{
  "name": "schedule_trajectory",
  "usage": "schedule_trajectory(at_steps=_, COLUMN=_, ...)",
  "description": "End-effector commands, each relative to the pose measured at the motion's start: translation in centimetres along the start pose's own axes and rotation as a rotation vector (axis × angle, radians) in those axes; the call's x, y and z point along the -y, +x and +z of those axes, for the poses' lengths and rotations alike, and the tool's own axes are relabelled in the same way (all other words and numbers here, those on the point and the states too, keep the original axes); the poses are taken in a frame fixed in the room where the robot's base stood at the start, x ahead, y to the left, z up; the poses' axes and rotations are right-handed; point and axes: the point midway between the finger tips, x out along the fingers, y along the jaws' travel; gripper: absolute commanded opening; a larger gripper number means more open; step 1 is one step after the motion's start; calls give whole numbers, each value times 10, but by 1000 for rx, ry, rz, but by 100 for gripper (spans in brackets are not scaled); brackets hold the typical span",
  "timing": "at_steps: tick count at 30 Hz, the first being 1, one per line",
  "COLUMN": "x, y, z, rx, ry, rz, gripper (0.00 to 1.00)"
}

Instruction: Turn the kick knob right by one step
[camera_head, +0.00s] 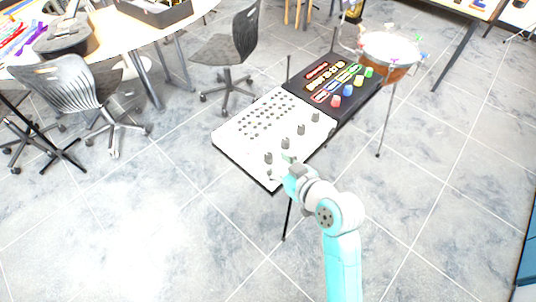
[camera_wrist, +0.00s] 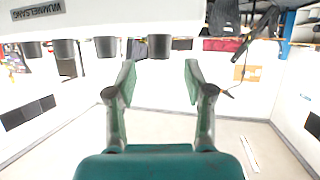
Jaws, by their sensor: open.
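A white instrument panel (camera_head: 229,139) carries a row of grey knobs near its front edge, among them one at the left end (camera_head: 268,157) and one farther right (camera_head: 300,129). No label marking the kick knob is readable. My gripper (camera_head: 288,160) is at the panel's front edge. In the wrist view my gripper (camera_wrist: 160,72) is open and empty, its green fingers apart. A dark knob (camera_wrist: 159,46) appears between and just beyond the fingertips, with no contact visible. The knobs' pointer marks are too small to read.
A dark panel with coloured knobs and buttons (camera_head: 326,57) adjoins the white panel at the back right. A drum on a stand (camera_head: 390,50) is beyond it. Office chairs (camera_head: 236,52) stand behind. The tiled floor (camera_head: 150,220) at the left front is clear.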

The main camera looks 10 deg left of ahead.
Motion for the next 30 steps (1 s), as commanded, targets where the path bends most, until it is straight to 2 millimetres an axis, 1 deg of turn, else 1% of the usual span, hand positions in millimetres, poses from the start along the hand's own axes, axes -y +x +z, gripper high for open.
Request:
schedule_trajectory(at_steps=1, x=0, y=10, z=0, rx=0, ry=-1, rz=-2, gripper=53)
schedule_trajectory(at_steps=3, x=0, y=21, z=0, rx=1, ry=0, rz=-1, gripper=53)
schedule_trajectory(at_steps=9, x=0, y=44, z=0, rx=0, ry=1, rz=0, gripper=53)
schedule_trajectory(at_steps=15, x=0, y=52, z=0, rx=0, ry=1, rz=1, gripper=53)
schedule_trajectory(at_steps=22, x=0, y=52, z=0, rx=0, ry=1, rz=1, gripper=53)
schedule_trajectory(at_steps=28, x=0, y=52, z=0, rx=-1, ry=1, rz=1, gripper=3)
schedule_trajectory(at_steps=29, x=0, y=52, z=0, rx=-1, ry=1, rz=1, gripper=0)
schedule_trajectory(at_steps=30, x=0, y=52, z=0, rx=-1, ry=1, rz=1, gripper=0)
